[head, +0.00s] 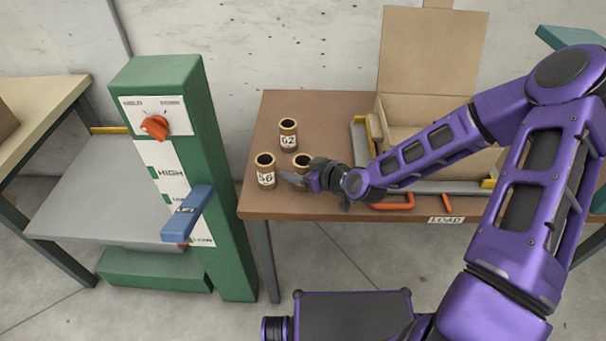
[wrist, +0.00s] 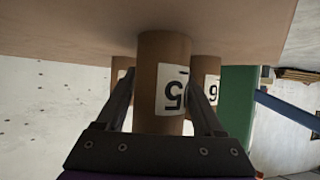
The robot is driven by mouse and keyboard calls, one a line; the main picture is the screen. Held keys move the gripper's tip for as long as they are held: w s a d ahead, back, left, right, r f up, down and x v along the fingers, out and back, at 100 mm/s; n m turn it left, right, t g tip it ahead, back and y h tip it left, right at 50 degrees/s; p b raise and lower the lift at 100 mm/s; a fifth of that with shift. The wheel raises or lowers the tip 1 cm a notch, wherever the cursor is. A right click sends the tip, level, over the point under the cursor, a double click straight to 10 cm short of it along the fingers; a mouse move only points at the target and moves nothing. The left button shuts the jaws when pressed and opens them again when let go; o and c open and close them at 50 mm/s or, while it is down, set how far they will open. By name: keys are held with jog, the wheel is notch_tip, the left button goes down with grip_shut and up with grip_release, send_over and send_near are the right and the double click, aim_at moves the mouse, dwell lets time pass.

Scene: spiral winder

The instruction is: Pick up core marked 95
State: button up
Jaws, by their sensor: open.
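Three brown cores stand on the left part of the brown table (head: 345,112). The back core (head: 288,140) is marked 62 and the front left core (head: 265,162) seems to read 56. The third core (head: 301,160) is partly hidden by my gripper (head: 296,180), and its label is covered in the head view. In the upside-down wrist view, a core (wrist: 165,60) with a white label stands between the two fingers of my gripper (wrist: 160,75). One digit like a 5 shows; the rest is turned away. My gripper is open, with a finger on each side.
Two other cores show behind in the wrist view, one (wrist: 207,68) close on the right. An open cardboard box (head: 432,50) and a tray with an orange handle (head: 395,202) fill the table's right. A green machine post (head: 205,150) stands left.

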jog(key=shift+w+a+f, duration=0.2)
jog(key=shift+w+a, duration=0.05)
jog(key=shift+w, duration=0.05)
jog(key=shift+c, duration=0.3)
jog(key=c, duration=1)
